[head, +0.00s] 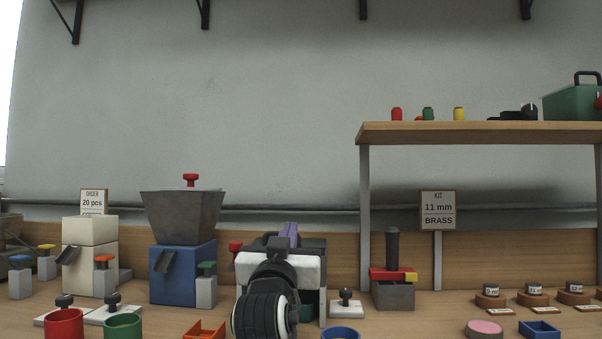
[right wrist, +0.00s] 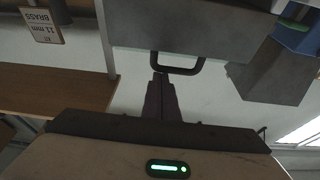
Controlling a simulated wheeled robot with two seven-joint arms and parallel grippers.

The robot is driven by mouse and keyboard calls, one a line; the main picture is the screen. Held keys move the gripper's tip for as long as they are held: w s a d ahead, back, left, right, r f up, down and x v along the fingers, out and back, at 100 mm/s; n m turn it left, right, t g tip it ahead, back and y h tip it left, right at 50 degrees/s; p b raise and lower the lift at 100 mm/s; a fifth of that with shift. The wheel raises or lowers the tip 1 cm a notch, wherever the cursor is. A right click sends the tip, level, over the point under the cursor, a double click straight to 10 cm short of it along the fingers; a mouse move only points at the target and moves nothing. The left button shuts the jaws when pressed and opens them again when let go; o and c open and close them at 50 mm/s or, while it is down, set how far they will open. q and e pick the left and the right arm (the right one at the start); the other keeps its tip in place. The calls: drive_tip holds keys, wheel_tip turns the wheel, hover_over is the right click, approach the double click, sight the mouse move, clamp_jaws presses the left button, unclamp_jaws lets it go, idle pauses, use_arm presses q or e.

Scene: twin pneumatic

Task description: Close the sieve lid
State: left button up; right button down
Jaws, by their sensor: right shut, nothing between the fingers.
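My right gripper (head: 290,232) is in the middle of the head view, seen from behind over its white and black wrist. In the right wrist view its dark fingers (right wrist: 160,82) are together, with nothing between them. The wrist view shows a large grey panel (right wrist: 215,25) with a black bar handle (right wrist: 178,69), which I take to be the sieve lid. The fingertips appear close to the handle's left end; I cannot tell whether they touch. In the head view my wrist hides most of the sieve. Whether the lid is open or closed is unclear. My left gripper is out of view.
A blue machine with a grey hopper (head: 181,218) and a cream machine (head: 90,258) stand left of my wrist. A dark post device (head: 392,250) stands to the right. A wooden shelf (head: 480,132) is at upper right. Cups and trays line the front.

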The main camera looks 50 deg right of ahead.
drive_tip(key=shift+w+d+f, duration=0.1)
drive_tip(key=shift+w+f, duration=0.05)
drive_tip(key=shift+f, duration=0.45)
wheel_tip(320, 180, up, 6)
drive_tip(key=p, duration=0.5)
use_arm(q)
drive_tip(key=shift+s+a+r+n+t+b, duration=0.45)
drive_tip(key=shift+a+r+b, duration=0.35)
drive_tip(key=shift+b, duration=0.25)
use_arm(e)
drive_tip(key=s+a+f, duration=0.6)
drive_tip(key=a, duration=0.1)
drive_tip(key=shift+a, duration=0.4)
